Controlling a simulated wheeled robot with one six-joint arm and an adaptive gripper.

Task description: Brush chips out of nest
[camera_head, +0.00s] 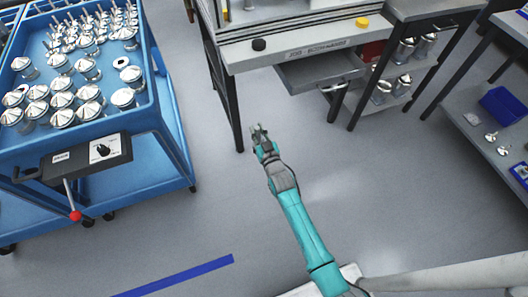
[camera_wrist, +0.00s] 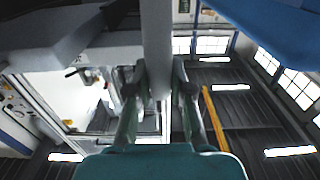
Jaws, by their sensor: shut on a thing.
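My gripper (camera_head: 260,134) is in front of the workbench's left leg in the head view, over open floor. In the wrist view my gripper (camera_wrist: 160,85) is shut on a smooth grey round bar (camera_wrist: 157,40), which runs up out of the top of that view. The bar may be a brush handle, but no bristles show. In the head view the held thing is too small to make out. I cannot make out the nest or any chips in either view.
A blue cart (camera_head: 178,150) with many metal housings (camera_head: 62,115) stands at left. The grey workbench (camera_head: 290,47) with a pulled-out drawer (camera_head: 318,70) is at the top. Shelves with metal parts stand at right. Grey floor (camera_head: 225,215) is clear around my arm.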

